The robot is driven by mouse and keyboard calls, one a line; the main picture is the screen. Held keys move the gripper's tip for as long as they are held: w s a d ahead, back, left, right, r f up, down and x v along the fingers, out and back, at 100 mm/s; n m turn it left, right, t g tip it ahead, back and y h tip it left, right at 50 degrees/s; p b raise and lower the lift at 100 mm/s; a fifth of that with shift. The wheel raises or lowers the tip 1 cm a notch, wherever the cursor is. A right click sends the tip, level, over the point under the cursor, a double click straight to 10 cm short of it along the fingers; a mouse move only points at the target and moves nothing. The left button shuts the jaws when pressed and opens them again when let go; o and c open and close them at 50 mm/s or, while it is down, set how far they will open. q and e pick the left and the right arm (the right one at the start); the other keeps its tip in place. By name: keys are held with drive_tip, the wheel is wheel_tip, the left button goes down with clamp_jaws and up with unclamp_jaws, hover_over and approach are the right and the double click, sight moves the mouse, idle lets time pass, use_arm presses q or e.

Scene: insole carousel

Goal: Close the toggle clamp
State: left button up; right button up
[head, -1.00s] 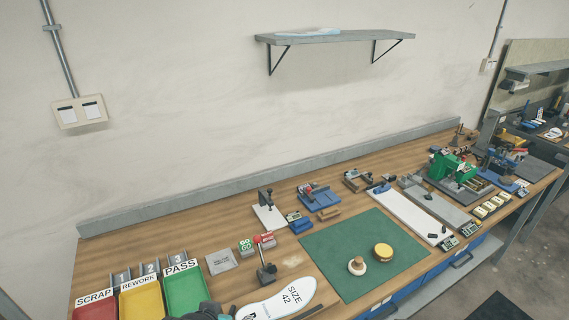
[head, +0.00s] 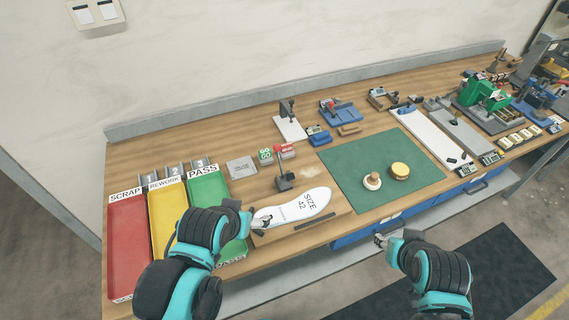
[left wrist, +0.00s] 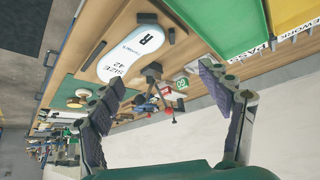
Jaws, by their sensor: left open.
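The toggle clamp (head: 284,182) has a dark base and an upright lever with a red tip. It stands at the back edge of a wooden board, behind a white insole (head: 295,208) marked SIZE 42. The clamp also shows in the left wrist view (left wrist: 152,75), between and beyond the open fingers. My left gripper (head: 260,220) is at the left end of the insole, apart from the clamp. It is open and empty in the left wrist view (left wrist: 163,100). My right gripper (head: 380,240) hangs in front of the bench edge; its fingers are too small to judge.
Red, yellow and green trays (head: 127,245) stand at the left. Green and red GO blocks (head: 265,156) sit behind the clamp. A green mat (head: 375,150) with two round pieces lies to the right. Several fixtures fill the back right.

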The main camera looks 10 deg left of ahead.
use_arm(q)
drive_tip(key=c, duration=0.5)
drive_tip(key=shift+w+n, duration=0.3)
drive_tip(key=shift+w, duration=0.05)
drive_tip(key=c, duration=0.5)
drive_tip(key=w+n+h, duration=0.1)
drive_tip(key=w+n, duration=0.2)
drive_tip(key=w, duration=0.1)
drive_tip(key=shift+d+n, duration=0.15)
drive_tip(key=shift+n, duration=0.15)
clamp_jaws()
drive_tip(key=w+a+f+n+t+h, duration=0.1)
drive_tip(key=w+a+n+t+h, duration=0.1)
drive_tip(key=w+a+n, duration=0.4)
drive_tip(key=w+a+f+n+t+h, duration=0.1)
drive_tip(key=w+n+t, duration=0.2)
drive_tip(key=w+n, duration=0.65)
drive_tip(key=f+b+x, duration=0.1)
drive_tip(key=b+x, duration=0.1)
drive_tip(key=x, duration=0.7)
drive_tip(key=shift+n, duration=0.35)
drive_tip(key=shift+s+d+r, duration=0.25)
drive_tip(key=shift+d+r, duration=0.4)
drive_tip(key=shift+d, duration=0.1)
drive_tip(key=shift+s+d+r, duration=0.3)
drive_tip(key=shift+d+r, duration=0.35)
drive_tip(key=shift+d, duration=0.15)
